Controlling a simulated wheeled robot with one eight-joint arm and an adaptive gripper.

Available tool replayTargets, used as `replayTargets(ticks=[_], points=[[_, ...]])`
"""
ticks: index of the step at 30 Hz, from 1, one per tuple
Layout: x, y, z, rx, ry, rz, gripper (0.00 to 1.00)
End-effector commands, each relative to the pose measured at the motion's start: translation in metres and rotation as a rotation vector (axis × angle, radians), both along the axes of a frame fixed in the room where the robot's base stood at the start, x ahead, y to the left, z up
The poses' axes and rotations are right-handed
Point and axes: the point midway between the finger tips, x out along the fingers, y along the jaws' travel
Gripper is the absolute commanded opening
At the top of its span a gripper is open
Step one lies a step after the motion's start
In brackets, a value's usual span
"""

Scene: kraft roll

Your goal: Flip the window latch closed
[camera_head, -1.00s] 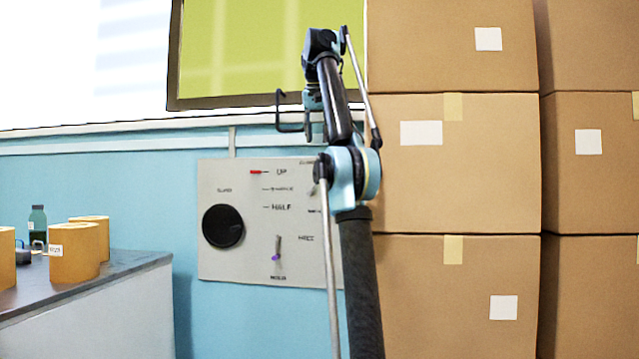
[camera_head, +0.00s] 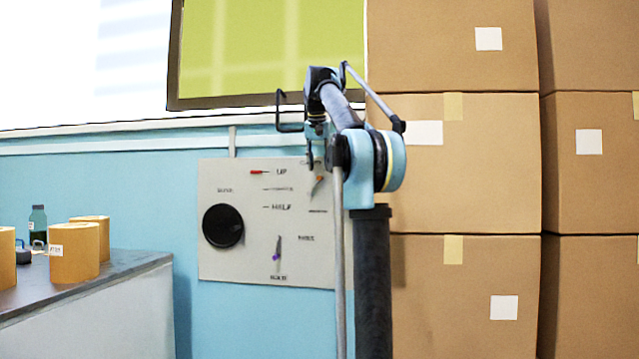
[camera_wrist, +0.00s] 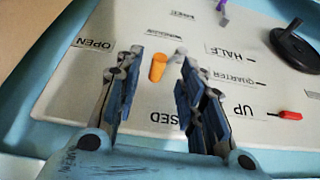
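The window latch is a short orange handle (camera_wrist: 157,68) on the pale control panel (camera_wrist: 75,85). In the wrist view it sits between an OPEN label on the left and a partly covered label ending in "OSED" nearer my gripper. My gripper (camera_wrist: 161,62) is open, with one finger on each side of the handle in the wrist view. I see gaps there and cannot tell any contact. In the head view my gripper (camera_head: 311,155) hangs over the panel's upper right.
The panel also has a black round knob (camera_head: 223,226), a red-tipped lever (camera_head: 258,172) and a purple-tipped lever (camera_head: 277,256). A window (camera_head: 270,50) is above. Stacked cardboard boxes (camera_head: 455,165) stand close on the right. A counter (camera_head: 110,275) with paper rolls is at left.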

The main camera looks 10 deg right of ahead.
Motion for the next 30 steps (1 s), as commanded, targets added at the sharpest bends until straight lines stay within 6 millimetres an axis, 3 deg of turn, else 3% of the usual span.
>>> replayTargets(ticks=[12, 26, 30], points=[[0.020, -0.005, -0.050, 0.000, 0.000, 0.000, 0.36], [0.023, -0.006, -0.059, 0.000, 0.000, 0.000, 0.36], [0.023, -0.006, -0.059, 0.000, 0.000, 0.000, 0.05]])
